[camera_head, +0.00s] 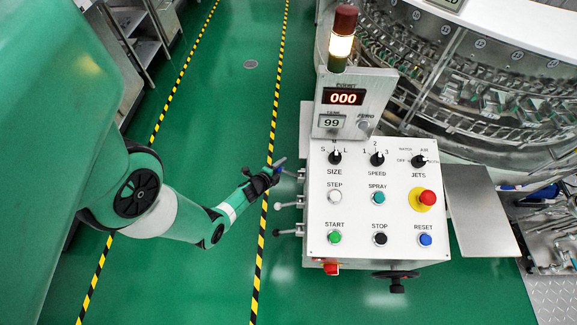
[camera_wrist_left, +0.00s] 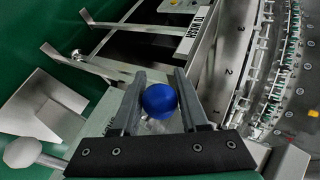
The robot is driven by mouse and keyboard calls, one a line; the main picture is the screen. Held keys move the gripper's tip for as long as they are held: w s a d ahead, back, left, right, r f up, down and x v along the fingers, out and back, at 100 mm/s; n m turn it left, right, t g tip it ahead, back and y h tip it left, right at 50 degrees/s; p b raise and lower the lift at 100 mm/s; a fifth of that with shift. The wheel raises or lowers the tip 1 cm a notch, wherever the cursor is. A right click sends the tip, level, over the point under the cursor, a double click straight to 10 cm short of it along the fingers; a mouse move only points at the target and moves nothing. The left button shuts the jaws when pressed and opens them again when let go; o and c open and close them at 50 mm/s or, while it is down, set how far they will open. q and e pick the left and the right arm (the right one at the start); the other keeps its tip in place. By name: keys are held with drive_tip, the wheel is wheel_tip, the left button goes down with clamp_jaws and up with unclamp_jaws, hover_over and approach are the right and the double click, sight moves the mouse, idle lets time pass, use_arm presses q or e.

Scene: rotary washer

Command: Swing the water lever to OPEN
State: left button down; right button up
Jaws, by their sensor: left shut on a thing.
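Three levers stick out from the left side of the control box (camera_head: 318,235). The top one ends in a blue ball knob (camera_wrist_left: 160,101), the middle one in a white knob (camera_head: 278,206), the bottom one in a dark knob (camera_head: 276,233). My left gripper (camera_head: 277,168) is shut on the blue knob, which shows between its two fingers in the left wrist view. The gripper mostly hides this knob in the head view. The white knob also shows at the lower left of the left wrist view (camera_wrist_left: 22,151). I cannot read any OPEN mark.
The box top carries dials and buttons, including a red stop button (camera_head: 427,197). A counter display (camera_head: 343,97) and a signal lamp (camera_head: 341,45) stand behind. The round washer (camera_head: 480,85) is at the upper right.

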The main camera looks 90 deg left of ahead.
use_arm(q)
drive_tip(key=shift+c, duration=2.1)
unclamp_jaws()
drive_tip(key=shift+a+r, duration=0.1)
drive_tip(key=p+v, duration=0.7)
drive_tip(key=v, duration=0.4)
drive_tip(key=shift+s+d, duration=0.15)
drive_tip(key=shift+d, duration=0.1)
